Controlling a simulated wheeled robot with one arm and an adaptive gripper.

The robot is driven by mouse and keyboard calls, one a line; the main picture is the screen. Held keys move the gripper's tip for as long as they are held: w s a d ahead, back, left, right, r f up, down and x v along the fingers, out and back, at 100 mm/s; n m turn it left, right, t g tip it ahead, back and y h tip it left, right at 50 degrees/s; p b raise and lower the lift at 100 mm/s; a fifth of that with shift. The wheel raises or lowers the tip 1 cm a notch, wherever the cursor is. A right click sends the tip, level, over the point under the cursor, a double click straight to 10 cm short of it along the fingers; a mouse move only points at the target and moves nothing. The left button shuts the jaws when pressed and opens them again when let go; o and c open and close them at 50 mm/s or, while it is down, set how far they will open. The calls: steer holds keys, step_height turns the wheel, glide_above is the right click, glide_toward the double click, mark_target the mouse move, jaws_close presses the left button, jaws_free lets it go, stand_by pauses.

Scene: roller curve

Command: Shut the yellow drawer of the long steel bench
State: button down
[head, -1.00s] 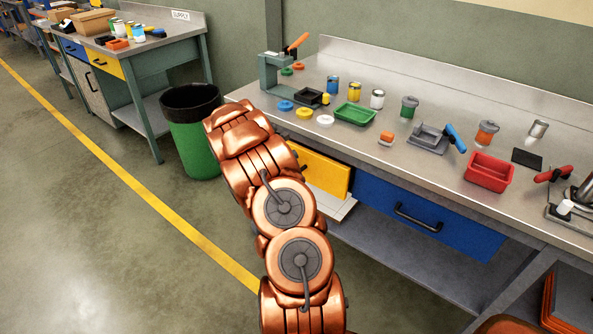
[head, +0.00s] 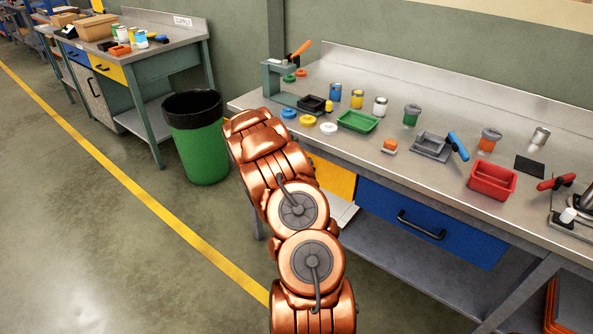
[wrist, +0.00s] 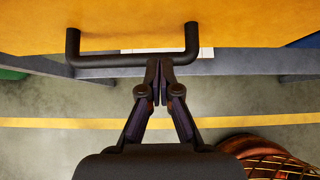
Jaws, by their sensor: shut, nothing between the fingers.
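The yellow drawer (head: 334,180) is at the left end of the long steel bench (head: 440,185), beside its blue drawer. In the head view its front looks nearly level with the blue front, and my copper arm hides its left part. In the wrist view the yellow front (wrist: 150,25) fills the top, with a black bar handle (wrist: 115,61) on it. My gripper (wrist: 158,72) is shut and empty. Its fingertips overlap the right part of the handle; whether they touch it I cannot tell. The gripper is hidden behind my arm in the head view.
The blue drawer (head: 428,222) is right of the yellow one. Below is a lower shelf (head: 400,260); a white item (head: 342,213) shows under the yellow drawer. A green bin (head: 195,138) stands left. Cans, trays and tools stand on the bench top. Floor at left is clear.

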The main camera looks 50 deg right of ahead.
steer(key=a+f+b+v, duration=0.1)
steer(key=v, duration=1.2)
steer(key=shift+a+f+b, duration=0.15)
steer(key=shift+a+b, duration=0.05)
steer(key=shift+b, duration=0.15)
